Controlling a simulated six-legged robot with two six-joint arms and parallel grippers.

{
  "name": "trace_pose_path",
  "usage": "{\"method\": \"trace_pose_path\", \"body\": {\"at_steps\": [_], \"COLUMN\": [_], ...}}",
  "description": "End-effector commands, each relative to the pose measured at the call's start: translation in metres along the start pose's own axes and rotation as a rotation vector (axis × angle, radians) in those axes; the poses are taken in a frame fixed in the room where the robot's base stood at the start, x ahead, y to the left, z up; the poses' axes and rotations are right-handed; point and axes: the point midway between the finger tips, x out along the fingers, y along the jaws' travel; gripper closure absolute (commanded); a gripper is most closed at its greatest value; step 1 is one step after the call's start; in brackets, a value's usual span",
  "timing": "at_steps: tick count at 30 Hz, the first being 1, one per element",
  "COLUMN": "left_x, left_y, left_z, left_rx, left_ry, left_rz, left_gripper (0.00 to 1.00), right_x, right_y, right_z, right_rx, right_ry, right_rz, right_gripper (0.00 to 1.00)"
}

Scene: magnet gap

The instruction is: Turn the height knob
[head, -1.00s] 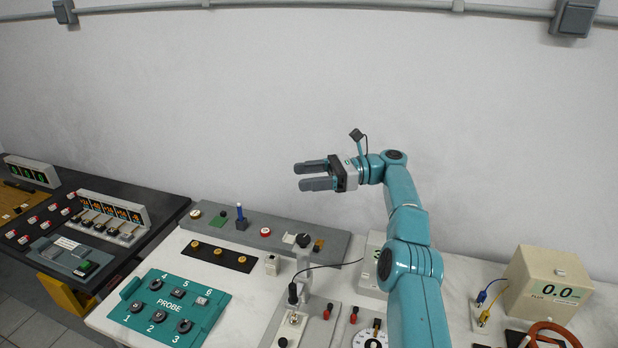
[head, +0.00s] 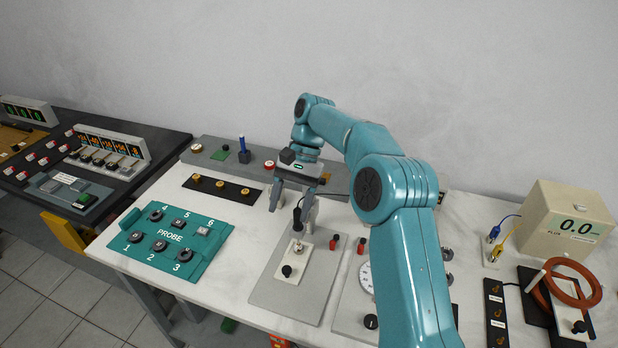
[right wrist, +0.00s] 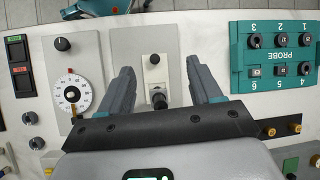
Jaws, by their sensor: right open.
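No label marks the height knob, so I cannot tell for sure which knob it is. A black knob (head: 286,270) sits on the white plate (head: 293,258) of the grey stand base, also seen in the right wrist view (right wrist: 154,58). A black probe handle (head: 297,220) stands upright behind it. My right gripper (head: 292,206) points down over the stand, open and empty; its fingers also show in the right wrist view (right wrist: 160,68), either side of the plate. My left gripper is out of view.
A dial (head: 366,276) with another black knob (head: 371,321) lies right of the stand. The teal probe panel (head: 172,236) is to the left. A grey bar (head: 207,158) runs behind. A flux meter (head: 553,221) stands far right.

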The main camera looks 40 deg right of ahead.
Motion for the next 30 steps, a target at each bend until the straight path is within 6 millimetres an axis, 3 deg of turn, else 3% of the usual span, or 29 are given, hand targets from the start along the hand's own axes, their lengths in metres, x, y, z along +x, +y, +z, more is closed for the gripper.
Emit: {"method": "trace_pose_path", "body": {"at_steps": [1, 4, 7, 10, 15, 18, 22, 23, 26, 30], "left_x": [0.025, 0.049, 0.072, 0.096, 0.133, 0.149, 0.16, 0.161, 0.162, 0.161], "left_y": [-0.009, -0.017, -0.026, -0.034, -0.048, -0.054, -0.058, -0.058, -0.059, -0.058], "left_z": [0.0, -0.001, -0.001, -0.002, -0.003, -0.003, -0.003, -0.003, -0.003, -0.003], "left_rx": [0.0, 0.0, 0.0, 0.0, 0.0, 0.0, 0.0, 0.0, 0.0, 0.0], "left_ry": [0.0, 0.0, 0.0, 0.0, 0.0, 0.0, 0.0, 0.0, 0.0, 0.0], "left_rz": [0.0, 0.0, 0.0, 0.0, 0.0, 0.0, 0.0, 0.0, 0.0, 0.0], "left_gripper": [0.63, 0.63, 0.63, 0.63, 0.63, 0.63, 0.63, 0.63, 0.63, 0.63], "right_x": [0.028, 0.047, 0.049, 0.038, 0.012, 0.003, -0.001, -0.001, -0.003, -0.012], "right_y": [0.016, 0.05, 0.076, 0.088, 0.069, 0.045, 0.02, 0.016, 0.009, 0.007], "right_z": [-0.003, -0.006, -0.012, -0.018, -0.013, 0.004, 0.027, 0.032, 0.039, 0.029], "right_rx": [-0.138, -0.449, -0.772, -1.085, -1.5, -1.612, -1.627, 1.613, 1.516, 1.498], "right_ry": [0.054, 0.145, 0.191, 0.193, 0.095, -0.002, -0.118, 0.136, 0.169, 0.18], "right_rz": [0.143, 0.466, 0.814, 1.194, 1.902, 2.288, 2.644, -2.682, -2.644, -2.639], "right_gripper": [0.36, 0.36, 0.36, 0.36, 0.36, 0.36, 0.36, 0.36, 0.36, 0.36]}}
